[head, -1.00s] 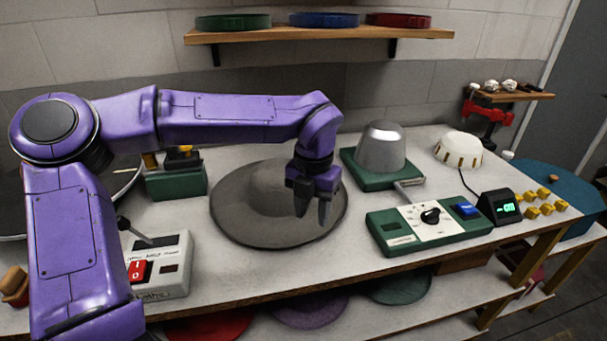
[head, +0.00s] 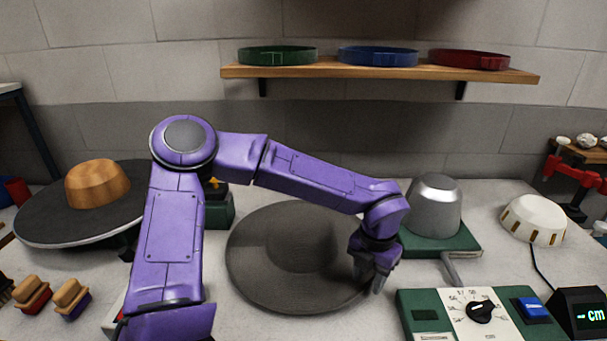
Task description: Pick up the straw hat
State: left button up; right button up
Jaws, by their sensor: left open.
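A wide-brimmed hat (head: 255,265) lies brim-down on the worktable, crown up. It looks dark grey-brown rather than straw-coloured, and I see no clearly straw-coloured hat. My left gripper (head: 372,282) is open and empty, pointing down at the right edge of the hat's brim. I cannot tell whether the fingers touch the brim. My forearm crosses in front of the hat's far right part. My right gripper is out of view.
A tan crown-shaped block (head: 97,184) sits on a dark round disc (head: 50,225) at left. A metal dome (head: 434,205) stands on a green base behind the gripper. A green control box (head: 425,315) is close at right. Brushes (head: 72,295) lie front left.

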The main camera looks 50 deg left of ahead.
pick_arm(q)
jog(key=shift+w+f, duration=0.25)
jog(key=shift+f, duration=0.55)
jog(key=shift+s+r, duration=0.25)
jog(key=shift+s, duration=0.2)
jog(key=shift+c, duration=0.6)
jog(key=shift+w+f, duration=0.1)
jog(key=shift+w, duration=0.05)
grip_shut()
